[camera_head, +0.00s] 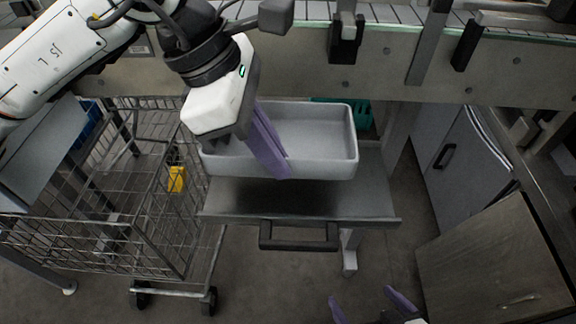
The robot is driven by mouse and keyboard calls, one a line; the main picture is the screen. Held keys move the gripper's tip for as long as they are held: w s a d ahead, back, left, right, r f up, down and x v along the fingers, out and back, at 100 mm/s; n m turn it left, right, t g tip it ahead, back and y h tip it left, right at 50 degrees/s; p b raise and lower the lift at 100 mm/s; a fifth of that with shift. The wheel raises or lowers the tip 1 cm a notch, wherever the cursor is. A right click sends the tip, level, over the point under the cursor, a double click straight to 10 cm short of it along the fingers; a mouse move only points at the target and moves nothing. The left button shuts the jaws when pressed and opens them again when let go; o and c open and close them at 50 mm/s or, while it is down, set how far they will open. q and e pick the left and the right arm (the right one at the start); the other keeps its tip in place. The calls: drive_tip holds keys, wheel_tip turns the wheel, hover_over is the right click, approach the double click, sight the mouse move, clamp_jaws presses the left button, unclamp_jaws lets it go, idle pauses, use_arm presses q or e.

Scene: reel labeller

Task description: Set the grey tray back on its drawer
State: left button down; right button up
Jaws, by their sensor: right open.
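The grey tray (325,166) is an empty, shallow rectangular bin in the middle of the head view. It is over the pulled-out grey drawer (372,200), which has a dark bar handle (299,246). A dark shadow lies on the drawer below the tray's front; I cannot tell for sure whether the tray touches it. My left gripper (273,160) reaches down from the upper left, its purple fingers close together on the tray's front wall, one outside and one inside. It hides the tray's left part. My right gripper (366,303) is open and empty at the bottom edge.
A conveyor frame (300,62) runs across above the drawer. A wire cart (100,235) stands at left. A teal crate (362,115) is partly hidden behind the tray. A wooden box (495,262) and grey cabinet (468,155) stand at right. Floor in front is clear.

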use_arm(q)
drive_tip(key=f, duration=0.3)
drive_tip(key=shift+s, duration=0.25)
hover_over(289, 208)
drive_tip(key=a, duration=0.2)
drive_tip(key=shift+f, duration=2.3)
drive_tip(key=shift+f, duration=0.2)
drive_tip(key=c, duration=2.3)
unclamp_jaws()
drive_tip(key=shift+r, duration=0.1)
drive_tip(key=shift+r, duration=0.2)
drive_tip(key=v, duration=1.1)
drive_tip(key=shift+a+r, duration=0.15)
drive_tip(key=shift+r, duration=0.25)
